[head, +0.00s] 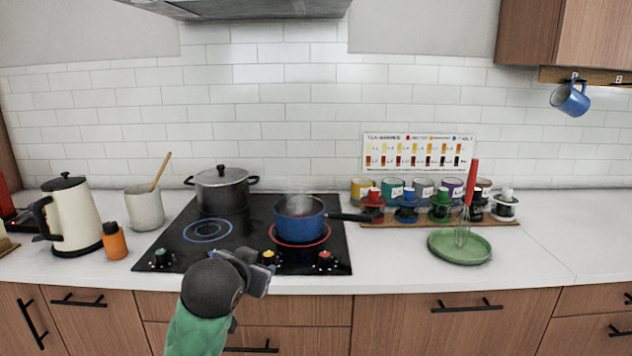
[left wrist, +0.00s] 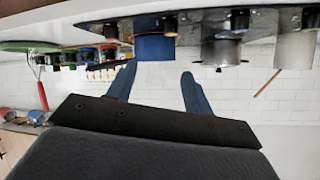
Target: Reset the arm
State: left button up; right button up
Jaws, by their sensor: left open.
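My left arm reaches up from the bottom of the head view with a green sleeve and dark wrist. Its left gripper (head: 256,268) is in front of the cooktop's front edge, near the yellow knob (head: 268,257). In the left wrist view, which is upside down, the two blue-grey fingers (left wrist: 156,88) are spread apart with nothing between them. The blue saucepan (head: 300,222) stands on a burner that glows red, beyond the gripper. My right arm and gripper do not show.
The black cooktop (head: 255,232) also holds a dark lidded pot (head: 221,190). A cream kettle (head: 72,217), orange bottle (head: 114,241) and utensil crock (head: 145,208) stand left. A green plate (head: 459,247) with a whisk (head: 461,235) lies right. The counter between cooktop and plate is clear.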

pick_arm(q)
jog(key=s+a+f+n+g+p, duration=0.1)
jog(key=s+f+g+p, duration=0.25)
jog(key=s+f, duration=1)
jog(key=s+a+f+n+g+p, duration=0.15)
jog(key=s+f+g, duration=0.35)
jog(key=s+f, duration=0.8)
jog(key=s+d+f+g+p, duration=0.1)
jog(key=s+f+g, duration=0.1)
jog(key=s+f, duration=0.7)
jog(key=shift+s+d, duration=0.15)
jog(key=shift+s, duration=0.4)
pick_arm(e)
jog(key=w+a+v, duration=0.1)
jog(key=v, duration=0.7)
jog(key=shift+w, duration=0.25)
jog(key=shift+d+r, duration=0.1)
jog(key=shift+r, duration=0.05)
